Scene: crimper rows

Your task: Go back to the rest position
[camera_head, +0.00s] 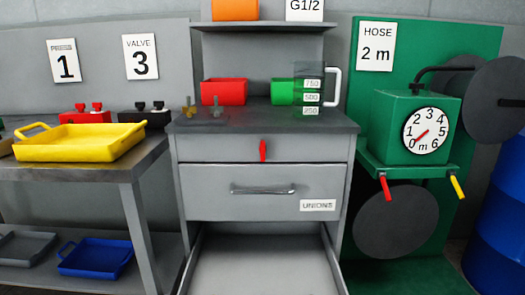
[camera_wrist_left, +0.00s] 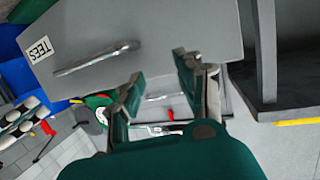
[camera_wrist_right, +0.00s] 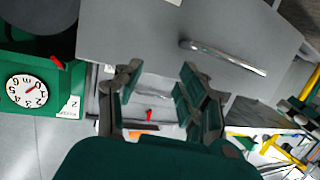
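My left gripper (camera_wrist_left: 156,78) shows in the left wrist view with its two fingers apart and nothing between them. A grey drawer front with a bar handle (camera_wrist_left: 98,58) and a TEES label (camera_wrist_left: 39,50) lies beyond its fingers. My right gripper (camera_wrist_right: 157,80) shows in the right wrist view, also open and empty. A grey drawer front with a bar handle (camera_wrist_right: 222,57) lies beyond it, apart from the fingers. Neither gripper shows in the head view.
In the head view, a grey cabinet (camera_head: 258,148) has an open lower drawer (camera_head: 262,265) below the closed UNIONS drawer (camera_head: 265,190). A bench with a yellow tray (camera_head: 80,145) stands left. A green hose station (camera_head: 405,110) and blue barrel (camera_head: 500,220) stand right.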

